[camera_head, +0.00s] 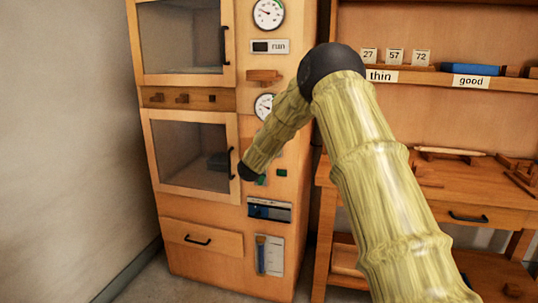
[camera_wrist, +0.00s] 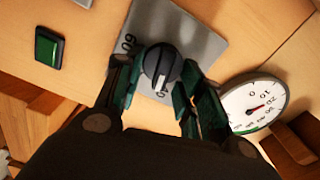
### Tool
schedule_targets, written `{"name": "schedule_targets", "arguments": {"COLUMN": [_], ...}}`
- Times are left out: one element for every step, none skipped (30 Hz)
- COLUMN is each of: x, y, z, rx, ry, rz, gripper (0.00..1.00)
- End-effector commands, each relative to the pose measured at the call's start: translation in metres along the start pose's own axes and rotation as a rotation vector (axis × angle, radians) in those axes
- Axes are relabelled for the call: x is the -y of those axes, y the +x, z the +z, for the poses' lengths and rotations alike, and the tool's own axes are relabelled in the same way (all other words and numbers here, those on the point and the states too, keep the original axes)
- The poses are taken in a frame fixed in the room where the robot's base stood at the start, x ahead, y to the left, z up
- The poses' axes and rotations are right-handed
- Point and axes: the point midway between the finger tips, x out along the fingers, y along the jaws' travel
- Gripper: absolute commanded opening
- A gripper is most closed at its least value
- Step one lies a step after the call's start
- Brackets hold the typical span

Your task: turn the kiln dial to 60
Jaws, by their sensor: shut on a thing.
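The kiln dial (camera_wrist: 159,60) is a dark round knob with a white pointer mark, on a grey plate (camera_wrist: 205,40) in the wrist view. A "60" is printed on the plate, up and left of the knob. Another label below the knob is partly hidden. The white mark faces down in the picture, toward my palm, not at the 60. My gripper (camera_wrist: 160,72) is shut on the dial, with one dark green-padded finger on each side. In the head view the dial is not visible; my arm reaches down to the kiln cabinet (camera_head: 207,254) and covers part of its front.
A round gauge (camera_wrist: 254,104) lies right of the dial, and a green button (camera_wrist: 48,47) left of it. The cabinet has two windowed doors, the lower one (camera_head: 190,150) with a dark handle. A wooden workbench (camera_head: 478,190) with shelves stands at right.

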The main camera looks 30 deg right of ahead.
Motion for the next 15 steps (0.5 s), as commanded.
{"name": "schedule_targets", "arguments": {"x": [-0.0087,-0.0089,-0.0091,-0.0095,-0.0097,-0.0106,-0.0113,-0.0115,-0.0121,-0.0123,-0.0122,-0.0128,-0.0132,-0.0136,-0.0143], "y": [0.0008,0.0006,0.0006,0.0008,0.0006,0.0007,0.0008,0.0005,0.0008,0.0008,0.0005,0.0008,0.0007,0.0007,0.0007], "z": [-0.0004,0.0,0.0,-0.0004,0.0,-0.0001,-0.0002,0.0005,0.0004,0.0004,0.0009,0.0006,0.0007,0.001,0.0012], "rx": [-0.002,-0.001,-0.001,-0.002,-0.002,-0.002,-0.003,-0.002,-0.002,-0.001,-0.001,-0.002,-0.002,-0.003,-0.003], "ry": [0.045,0.074,0.112,0.141,0.169,0.207,0.235,0.264,0.302,0.33,0.359,0.396,0.426,0.453,0.492], "rz": [0.004,0.004,0.004,0.003,0.003,0.004,0.004,0.004,0.004,0.004,0.003,0.003,0.003,0.003,0.004], "gripper": [0.14,0.14,0.14,0.14,0.14,0.14,0.14,0.14,0.14,0.14,0.14,0.14,0.14,0.14,0.14]}}
